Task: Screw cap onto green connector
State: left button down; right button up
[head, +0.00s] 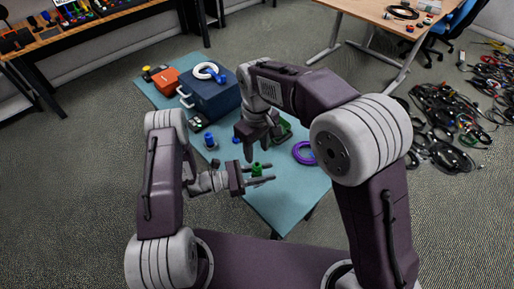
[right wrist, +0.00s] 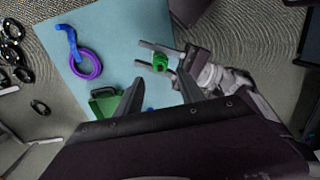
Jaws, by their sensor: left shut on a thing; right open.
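My left gripper (head: 262,176) is shut on the green connector (head: 257,169) and holds it above the table. The green connector (right wrist: 160,62) also shows between the left fingers in the right wrist view. My right gripper (head: 258,148) points down, open and empty, just behind and above the connector. In the right wrist view its two dark fingers (right wrist: 162,80) are spread, with the connector beyond their tips. I cannot pick out the cap for certain. A small blue piece (head: 235,140) lies on the table near my right gripper.
The teal table (head: 290,195) holds a dark blue toolbox (head: 212,98) with a white coil (head: 207,71) on it, an orange box (head: 165,79), a blue cylindrical part (head: 209,140), a purple ring (head: 304,153) and a green item (right wrist: 103,103) with a dark handle. The table's front is clear.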

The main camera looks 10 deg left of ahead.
aim_at(257, 163)
notch_tip(257, 163, down, 8)
dwell(0.5)
grip_shut()
jog(key=m, duration=0.5)
jog(key=shift+o, duration=0.8)
grip_release()
jog(key=shift+r, duration=0.1)
